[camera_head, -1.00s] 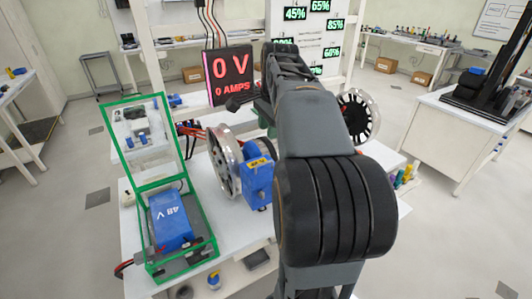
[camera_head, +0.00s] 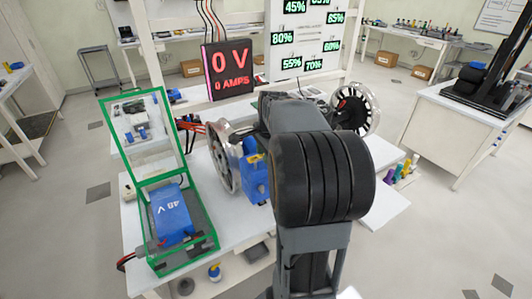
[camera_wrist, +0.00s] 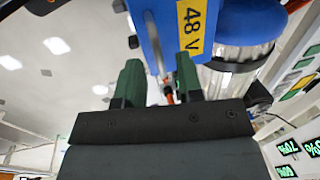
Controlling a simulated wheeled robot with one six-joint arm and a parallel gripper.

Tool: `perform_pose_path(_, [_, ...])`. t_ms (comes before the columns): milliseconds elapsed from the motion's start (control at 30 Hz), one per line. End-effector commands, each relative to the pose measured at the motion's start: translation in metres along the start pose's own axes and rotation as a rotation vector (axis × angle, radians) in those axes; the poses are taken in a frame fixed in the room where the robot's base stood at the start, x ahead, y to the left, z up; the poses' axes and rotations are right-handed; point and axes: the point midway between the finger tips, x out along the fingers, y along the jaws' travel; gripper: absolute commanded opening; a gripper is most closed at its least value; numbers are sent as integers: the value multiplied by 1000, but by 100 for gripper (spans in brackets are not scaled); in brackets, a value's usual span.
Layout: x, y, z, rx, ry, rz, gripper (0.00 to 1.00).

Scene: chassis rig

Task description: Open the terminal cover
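A blue motor housing (camera_head: 255,180) with a yellow label sits on the white bench between two silver wheels. In the wrist view, the housing (camera_wrist: 150,35) and its yellow "48 V" label (camera_wrist: 194,28) fill the top middle, close to my gripper. My gripper (camera_wrist: 159,82) has two green fingers, spread apart. A thin grey part and a small orange-red piece show in the gap, and I see no grip on them. The terminal cover cannot be told apart from the housing. In the head view my arm hides my gripper and part of the motor.
A green-framed clear box (camera_head: 206,240) with its lid raised holds a blue 48 V battery (camera_head: 171,214), left of the motor. A red display (camera_head: 228,70) reading 0 V and 0 AMPS stands behind.

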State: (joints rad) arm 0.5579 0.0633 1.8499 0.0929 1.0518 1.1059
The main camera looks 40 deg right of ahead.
Motion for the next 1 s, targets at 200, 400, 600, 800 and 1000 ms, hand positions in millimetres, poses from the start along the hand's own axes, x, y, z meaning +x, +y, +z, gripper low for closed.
perform_pose_path(200, [2,0,0,0,0,-1,34])
perform_pose_path(400, [2,0,0,0,0,-1,26])
perform_pose_path(600, [2,0,0,0,0,-1,7])
perform_pose_path(800, [2,0,0,0,0,-1,0])
perform_pose_path(1000, [2,0,0,-1,0,-1,0])
